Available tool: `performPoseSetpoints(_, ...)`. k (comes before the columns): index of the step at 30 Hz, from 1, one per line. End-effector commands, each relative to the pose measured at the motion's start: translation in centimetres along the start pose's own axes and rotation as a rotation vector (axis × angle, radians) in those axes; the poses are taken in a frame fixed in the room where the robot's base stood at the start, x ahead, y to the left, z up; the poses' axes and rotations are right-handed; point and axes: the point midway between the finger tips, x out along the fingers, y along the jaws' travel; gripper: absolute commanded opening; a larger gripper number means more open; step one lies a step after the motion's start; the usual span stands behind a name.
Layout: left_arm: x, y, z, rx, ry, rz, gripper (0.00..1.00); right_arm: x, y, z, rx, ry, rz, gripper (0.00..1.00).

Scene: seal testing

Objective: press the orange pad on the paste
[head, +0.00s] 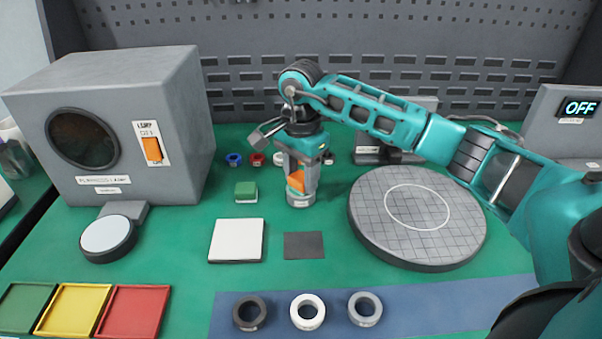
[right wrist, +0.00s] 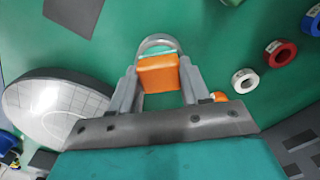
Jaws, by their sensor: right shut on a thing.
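The orange pad (head: 296,181) is a small block held between the fingers of my right gripper (head: 301,178), which points down. In the right wrist view the pad (right wrist: 158,73) sits between the two shut fingers. A low round grey dish (head: 300,201) is directly below the pad, and its curved rim (right wrist: 157,40) shows just beyond the pad in the wrist view. The paste itself is hidden, and I cannot tell whether the pad touches it. My left gripper is out of view.
A green block (head: 246,189), white tile (head: 237,240) and dark square (head: 304,245) lie left and in front. A round gridded plate (head: 452,240) is at right. A grey box (head: 150,120) stands at left. Several rings lie behind and on the blue strip (head: 430,308).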

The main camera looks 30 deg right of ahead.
Motion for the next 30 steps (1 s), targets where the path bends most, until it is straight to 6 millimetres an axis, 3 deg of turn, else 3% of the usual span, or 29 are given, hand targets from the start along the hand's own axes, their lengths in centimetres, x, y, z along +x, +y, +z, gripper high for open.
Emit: performPoseSetpoints(30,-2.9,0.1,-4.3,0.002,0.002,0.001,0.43,-7.0,0.0,0.0,-0.001,0.001,0.002,0.22)
